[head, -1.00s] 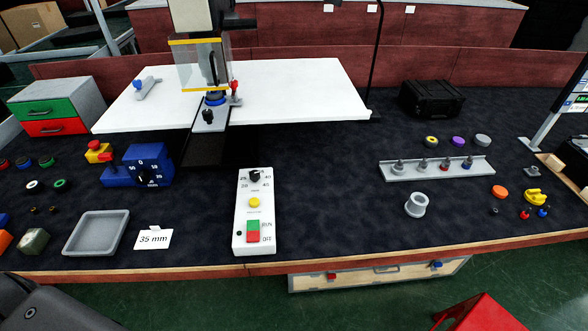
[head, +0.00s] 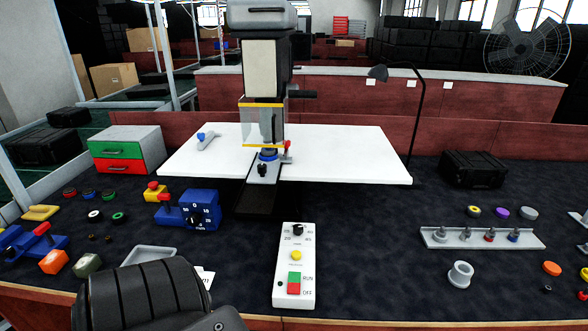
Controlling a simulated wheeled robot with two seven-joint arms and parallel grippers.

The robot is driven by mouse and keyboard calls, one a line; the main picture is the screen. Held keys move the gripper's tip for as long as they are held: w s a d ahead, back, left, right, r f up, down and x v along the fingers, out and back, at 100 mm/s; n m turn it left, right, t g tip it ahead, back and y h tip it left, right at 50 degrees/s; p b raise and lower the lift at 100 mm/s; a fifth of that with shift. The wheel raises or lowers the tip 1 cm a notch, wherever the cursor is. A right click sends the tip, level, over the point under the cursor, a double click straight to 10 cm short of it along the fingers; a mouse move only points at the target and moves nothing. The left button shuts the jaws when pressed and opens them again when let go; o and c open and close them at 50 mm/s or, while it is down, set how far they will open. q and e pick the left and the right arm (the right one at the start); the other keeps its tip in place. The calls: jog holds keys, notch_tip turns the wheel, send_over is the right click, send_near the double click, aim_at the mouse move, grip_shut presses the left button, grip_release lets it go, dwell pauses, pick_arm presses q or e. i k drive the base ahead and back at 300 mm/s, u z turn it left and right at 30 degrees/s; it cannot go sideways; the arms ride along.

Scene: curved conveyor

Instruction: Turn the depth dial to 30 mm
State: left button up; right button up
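A red-handled blue clamp part sits against the box's left side. A white card (head: 206,277) lies in front, mostly hidden behind a black link of my arm; only its right edge shows. Neither of my grippers is in view.
A white switch panel (head: 293,268) stands right of the dial. A grey tray (head: 148,252) and several loose parts lie left.

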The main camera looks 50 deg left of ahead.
aim_at(298, 228)
jog(key=u, duration=0.9)
